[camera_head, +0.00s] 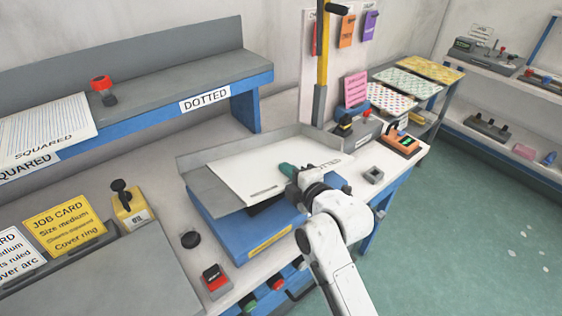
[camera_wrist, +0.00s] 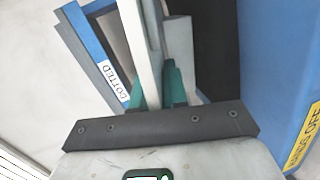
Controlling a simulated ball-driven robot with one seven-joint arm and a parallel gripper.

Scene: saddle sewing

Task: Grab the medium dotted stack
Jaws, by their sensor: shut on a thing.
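The dotted stack (camera_head: 250,168) is a white block of sheets with "DOTTED" printed near its right end. It lies over the blue machine (camera_head: 235,232), against a grey back guard. My gripper (camera_head: 290,171), with green fingertips, is at the stack's front right edge. In the wrist view the green fingertips (camera_wrist: 159,85) stand on either side of the stack's pale edge (camera_wrist: 142,45), shut on it. A dark gap shows under the stack's front edge; I cannot tell whether the stack is clear of its support.
A blue shelf (camera_head: 165,108) labelled DOTTED stands back left, with a squared stack (camera_head: 45,125) on it. A yellow post (camera_head: 322,55) rises behind the machine. Patterned sheets (camera_head: 390,98) lie back right. A red button box (camera_head: 214,281) sits at front. Green floor is open at right.

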